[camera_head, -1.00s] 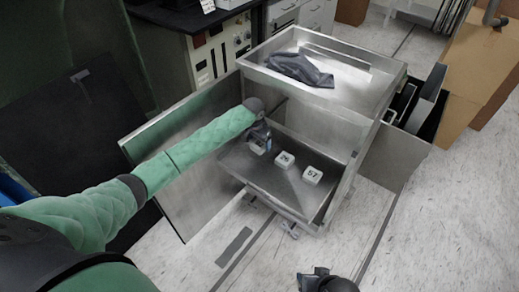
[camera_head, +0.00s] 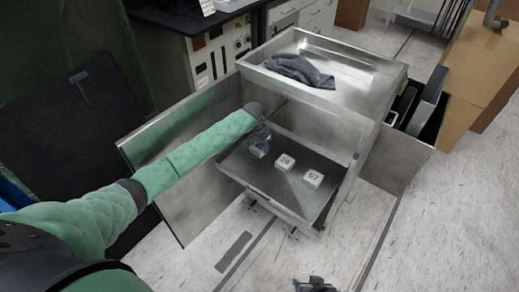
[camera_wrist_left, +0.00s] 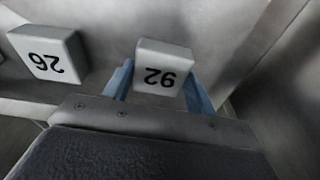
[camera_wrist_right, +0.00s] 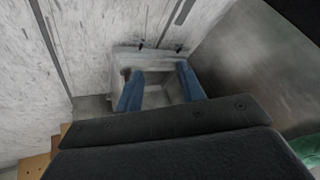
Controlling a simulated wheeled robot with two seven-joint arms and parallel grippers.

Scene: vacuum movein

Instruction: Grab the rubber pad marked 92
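In the left wrist view a small white pad (camera_wrist_left: 163,66) with dark digits, reading as 92 there, sits between the blue fingers of my left gripper (camera_wrist_left: 158,82). The fingers stand apart on either side of it, and I cannot tell whether they touch it. In the head view my left gripper (camera_head: 258,146) is over the left end of the cart's lower tray (camera_head: 270,184) and mostly hides this pad. A pad that looks like 26 (camera_head: 285,162) lies beside it; it also shows in the left wrist view (camera_wrist_left: 48,54). My right gripper (camera_wrist_right: 159,85) is open and empty.
A pad marked 57 (camera_head: 313,178) lies further right on the tray. The metal cart's top tray (camera_head: 350,75) holds a dark cloth (camera_head: 300,70). Floor in front is clear.

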